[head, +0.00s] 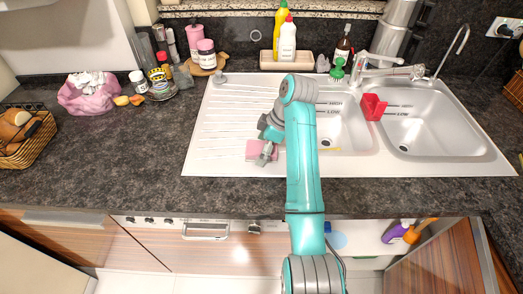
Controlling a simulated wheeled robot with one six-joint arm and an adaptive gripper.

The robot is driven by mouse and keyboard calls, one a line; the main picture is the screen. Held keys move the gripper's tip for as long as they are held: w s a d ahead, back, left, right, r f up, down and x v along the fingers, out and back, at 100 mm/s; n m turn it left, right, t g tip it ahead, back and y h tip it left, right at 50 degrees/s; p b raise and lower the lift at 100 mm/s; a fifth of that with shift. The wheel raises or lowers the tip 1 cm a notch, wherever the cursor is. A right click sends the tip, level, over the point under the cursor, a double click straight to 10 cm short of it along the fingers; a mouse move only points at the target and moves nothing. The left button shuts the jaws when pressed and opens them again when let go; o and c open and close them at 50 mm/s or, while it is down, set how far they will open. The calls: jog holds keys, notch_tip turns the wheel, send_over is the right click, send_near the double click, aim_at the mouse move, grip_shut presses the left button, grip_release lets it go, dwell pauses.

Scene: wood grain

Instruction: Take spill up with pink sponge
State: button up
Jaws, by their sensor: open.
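The pink sponge (253,149) lies flat on the white ribbed drainboard, near its front edge and left of the sink basins. My gripper (265,157) is open, with its fingers at the sponge and covering part of it. From this view I cannot tell whether the fingers touch the sponge. A small yellow patch (333,149) shows at the front of the left basin, right beside my arm. I cannot tell whether it is the spill. My arm hides part of the drainboard and the left basin.
A red holder (373,107) sits on the divider between the basins, below the faucet (390,72). Bottles (287,38) stand on a tray behind the sink. A pink bag (88,93), jars and a bread basket (25,138) are at left. The dark counter (130,150) left of the drainboard is clear.

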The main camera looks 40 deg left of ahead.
jog(key=c, duration=1)
jog(key=shift+c, duration=0.2)
